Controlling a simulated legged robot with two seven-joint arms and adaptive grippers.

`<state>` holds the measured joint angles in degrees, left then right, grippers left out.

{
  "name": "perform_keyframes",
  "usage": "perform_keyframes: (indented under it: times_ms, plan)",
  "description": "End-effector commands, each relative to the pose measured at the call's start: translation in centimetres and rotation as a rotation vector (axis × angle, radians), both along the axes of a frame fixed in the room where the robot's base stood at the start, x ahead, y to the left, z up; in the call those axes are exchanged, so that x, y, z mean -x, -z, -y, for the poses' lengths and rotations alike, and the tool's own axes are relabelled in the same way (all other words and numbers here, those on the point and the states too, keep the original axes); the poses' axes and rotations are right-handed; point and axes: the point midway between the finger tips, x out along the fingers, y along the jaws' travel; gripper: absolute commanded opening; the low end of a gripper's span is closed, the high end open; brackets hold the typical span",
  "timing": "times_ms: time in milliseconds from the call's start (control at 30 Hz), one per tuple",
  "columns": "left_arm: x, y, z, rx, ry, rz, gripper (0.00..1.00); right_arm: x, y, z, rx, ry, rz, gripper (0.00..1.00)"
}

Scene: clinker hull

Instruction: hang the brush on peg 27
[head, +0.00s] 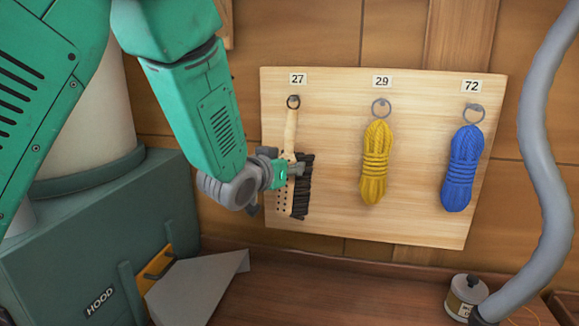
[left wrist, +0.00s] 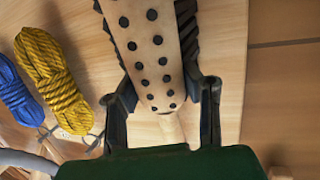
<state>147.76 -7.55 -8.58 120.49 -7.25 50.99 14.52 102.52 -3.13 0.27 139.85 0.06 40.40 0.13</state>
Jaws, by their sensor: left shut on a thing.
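The brush (head: 290,134) is upright against the pegboard, with a pale wooden handle at the top and dark bristles below. The dark ring at its handle's top is just under the label 27 (head: 298,79). I cannot tell whether the ring is around peg 27, as the peg is not distinct. My left gripper (head: 287,172) is shut on the brush at its wide dotted head. In the left wrist view the brush (left wrist: 153,60) lies between the two fingers of the left gripper (left wrist: 163,98). My right gripper is in neither view.
On the pegboard (head: 335,215), a yellow rope coil (head: 375,163) hangs under 29 and a blue one (head: 462,170) under 72. A grey hose (head: 540,150) runs down the right. A white can (head: 466,297) stands on the wooden surface below. A green HOOD box (head: 100,250) is at left.

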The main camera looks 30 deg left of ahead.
Motion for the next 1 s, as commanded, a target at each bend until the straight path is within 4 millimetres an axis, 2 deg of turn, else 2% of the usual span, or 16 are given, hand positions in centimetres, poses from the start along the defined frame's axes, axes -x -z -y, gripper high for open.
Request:
perform_keyframes:
  times_ms: [333,367,400,767,867,1000]
  plan:
    - [0.0,0.0,0.0,0.0,0.0,0.0,0.0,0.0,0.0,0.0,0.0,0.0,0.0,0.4]
    - [0.0,0.0,0.0,0.0,0.0,0.0,0.42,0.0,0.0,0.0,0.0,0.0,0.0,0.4]
    - [0.0,0.0,0.0,0.0,0.0,0.0,0.56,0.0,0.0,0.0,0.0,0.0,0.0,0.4]
    - [0.2,0.0,0.0,0.0,0.0,-0.001,0.56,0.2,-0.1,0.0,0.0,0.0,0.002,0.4]
    - [1.2,-0.2,0.0,0.0,-0.001,-0.002,0.56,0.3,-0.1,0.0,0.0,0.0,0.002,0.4]
    - [3.8,-0.8,0.0,0.001,-0.001,0.0,0.56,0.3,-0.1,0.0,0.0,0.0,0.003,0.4]
